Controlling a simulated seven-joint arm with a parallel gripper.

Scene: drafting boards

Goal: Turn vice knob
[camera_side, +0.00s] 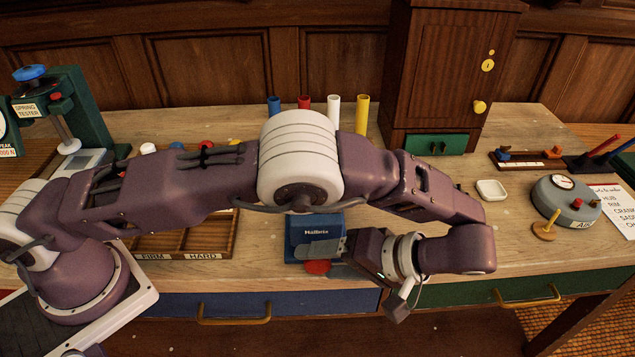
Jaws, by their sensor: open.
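A blue block with white lettering (316,228), which looks like the vice, sits near the front edge of the bench. A red round knob (318,267) shows at its front, low down. My gripper (330,249) reaches in from the right, its fingers pointing left in front of the block and just above or beside the knob. It is open. Whether the fingers touch the knob or straddle it I cannot tell. My arm hides part of the bench behind the block.
A wooden sorting tray (185,243) stands left of the block. A tall wooden cabinet (440,80) and coloured tubes (333,112) stand behind. At right are a small white dish (491,190) and a round grey gauge unit (566,203). Bare bench lies right of my wrist.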

